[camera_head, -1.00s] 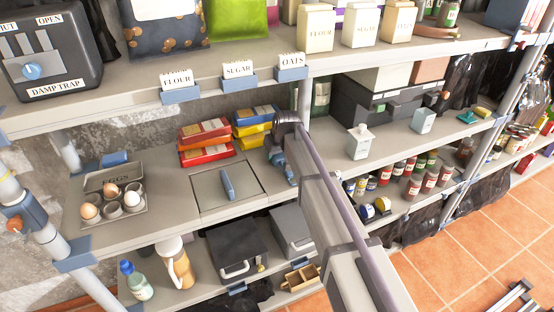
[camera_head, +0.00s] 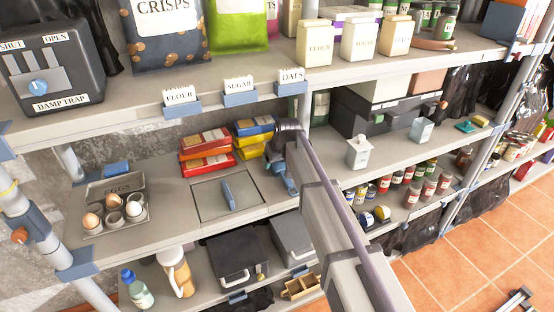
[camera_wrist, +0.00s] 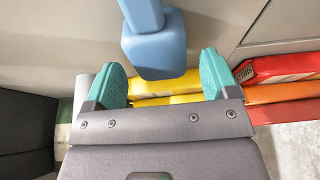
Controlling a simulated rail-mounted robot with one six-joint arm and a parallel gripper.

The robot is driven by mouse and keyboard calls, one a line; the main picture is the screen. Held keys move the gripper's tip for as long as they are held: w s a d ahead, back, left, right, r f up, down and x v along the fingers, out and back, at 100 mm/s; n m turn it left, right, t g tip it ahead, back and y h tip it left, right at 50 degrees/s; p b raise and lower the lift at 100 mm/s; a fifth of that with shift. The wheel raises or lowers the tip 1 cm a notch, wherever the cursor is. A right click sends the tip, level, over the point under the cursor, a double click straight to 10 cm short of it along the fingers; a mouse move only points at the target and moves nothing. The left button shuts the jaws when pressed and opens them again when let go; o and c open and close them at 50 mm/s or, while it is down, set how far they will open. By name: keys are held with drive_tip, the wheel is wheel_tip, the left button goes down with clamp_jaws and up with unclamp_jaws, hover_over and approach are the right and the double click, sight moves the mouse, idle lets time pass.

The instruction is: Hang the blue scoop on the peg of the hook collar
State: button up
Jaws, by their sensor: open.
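My gripper (camera_wrist: 166,88) is open, with two teal fingers spread apart. A light blue piece with a shaft and a blocky end (camera_wrist: 154,48), which appears to be the blue scoop, shows between and above the fingertips in the wrist view. In the head view my arm reaches to the middle shelf, right of the hatch. A blue part (camera_head: 291,186) shows beside the wrist there, and the arm hides much of that spot. A blue collar (camera_head: 33,219) with an orange knob sits on the left post; I cannot make out a peg.
Yellow boxes (camera_head: 247,141) and red boxes (camera_head: 206,157) are stacked behind my gripper. A hatch with a blue handle (camera_head: 228,195) and an egg tray (camera_head: 115,214) lie to the left. The upper shelf (camera_head: 235,93) overhangs this space.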

sight(283, 171)
drive_tip(key=p+v, duration=0.6)
drive_tip(key=v, duration=0.2)
drive_tip(key=shift+s+d+r, duration=0.2)
drive_tip(key=shift+s+r, duration=0.1)
drive_tip(key=s+d+m+g+h, duration=0.1)
drive_tip(key=s+d+m+g, duration=0.1)
drive_tip(key=s+d, duration=0.8)
drive_tip(key=s+d+f+m+g+h, duration=0.1)
drive_tip(key=s+d+m, duration=0.2)
drive_tip(key=s+d, duration=0.8)
drive_tip(key=s, duration=0.8)
drive_tip(key=shift+f+m+g, duration=0.2)
drive_tip(key=shift+m+g, duration=0.1)
drive_tip(key=shift+g, duration=0.1)
drive_tip(key=shift+o, duration=0.3)
drive_tip(key=shift+d, duration=0.1)
drive_tip(key=shift+o, duration=0.2)
